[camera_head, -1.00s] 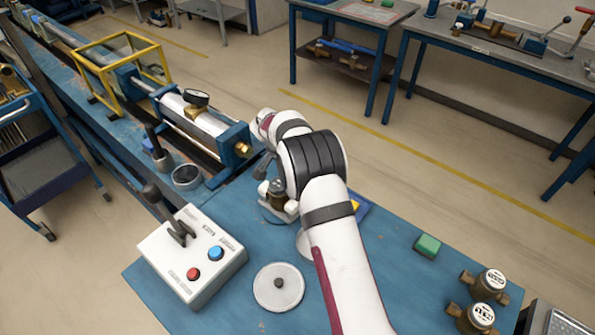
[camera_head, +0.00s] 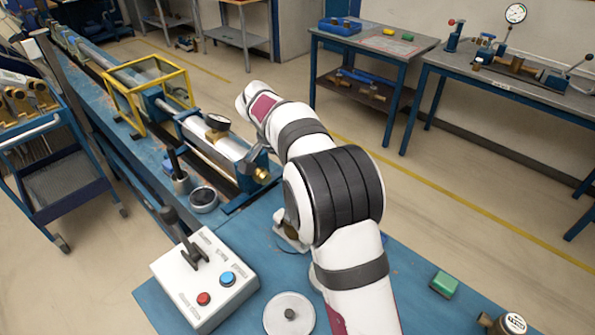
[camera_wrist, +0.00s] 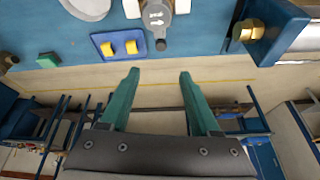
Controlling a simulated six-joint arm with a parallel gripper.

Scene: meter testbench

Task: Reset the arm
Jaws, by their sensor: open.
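My arm rises from the blue bench (camera_head: 262,228) in the head view, with its large joint in the middle of the picture. My gripper is hidden behind the arm there. In the wrist view my gripper (camera_wrist: 158,75) shows two green fingers spread well apart with nothing between them. The fingers point toward the bench edge.
A control box (camera_head: 205,280) with a lever and red and blue buttons stands at front left. A round grey disc (camera_head: 289,318) and a green block (camera_head: 444,283) lie on the bench. The test pipe with a gauge (camera_head: 217,122) runs to the back left. Another meter (camera_head: 512,324) sits at lower right.

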